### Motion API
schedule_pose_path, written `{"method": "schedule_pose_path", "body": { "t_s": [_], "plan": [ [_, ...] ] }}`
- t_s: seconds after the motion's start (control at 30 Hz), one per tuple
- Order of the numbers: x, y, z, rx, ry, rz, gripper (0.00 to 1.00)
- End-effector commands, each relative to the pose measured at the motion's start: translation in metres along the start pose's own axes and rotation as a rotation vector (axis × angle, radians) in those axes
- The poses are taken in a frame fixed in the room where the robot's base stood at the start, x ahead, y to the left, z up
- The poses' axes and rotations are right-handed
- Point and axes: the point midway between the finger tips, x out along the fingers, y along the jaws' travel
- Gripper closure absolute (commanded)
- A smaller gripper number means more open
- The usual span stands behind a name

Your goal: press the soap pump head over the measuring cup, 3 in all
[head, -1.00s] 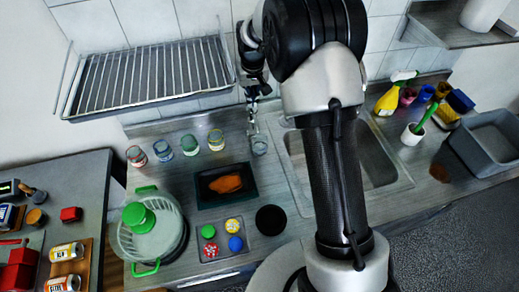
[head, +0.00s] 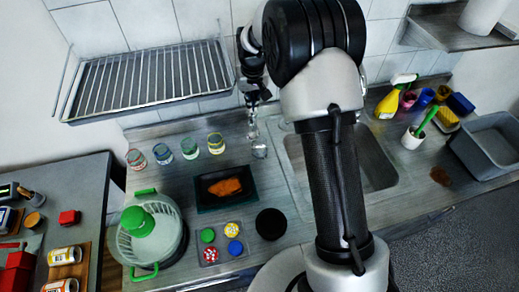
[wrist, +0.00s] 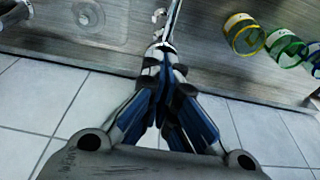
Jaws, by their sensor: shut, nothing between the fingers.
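My gripper (head: 252,99) is at the back of the counter, left of the sink, pointing down. Its blue and black fingers (wrist: 164,66) are together and empty in the wrist view. A thin shiny metal piece (wrist: 172,22) shows just past the fingertips. It may be the soap pump, but I cannot tell its head from the fingers or whether they touch. A small clear cup (head: 260,150), which looks like the measuring cup, stands upright on the counter just right of and below the fingers. A clear round cup also shows at the upper left of the wrist view (wrist: 88,13).
Several colour-banded glasses (head: 189,148) stand left of my gripper. A wire rack (head: 148,82) hangs on the wall at the left. The sink (head: 375,168) lies to the right, partly behind my arm. A black tray (head: 207,205) lies in front.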

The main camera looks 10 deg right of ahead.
Motion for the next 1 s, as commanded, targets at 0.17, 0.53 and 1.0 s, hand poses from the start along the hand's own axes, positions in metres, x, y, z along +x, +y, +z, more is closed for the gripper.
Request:
{"method": "schedule_pose_path", "body": {
  "t_s": [0.17, 0.53, 1.0],
  "plan": [
    [0.000, 0.000, 0.000, 0.000, 0.000, 0.000, 1.00],
    [0.002, 0.000, 0.000, 0.000, 0.000, 0.000, 1.00],
    [0.017, 0.000, 0.004, 0.000, -0.001, 0.000, 1.00]
  ]
}}
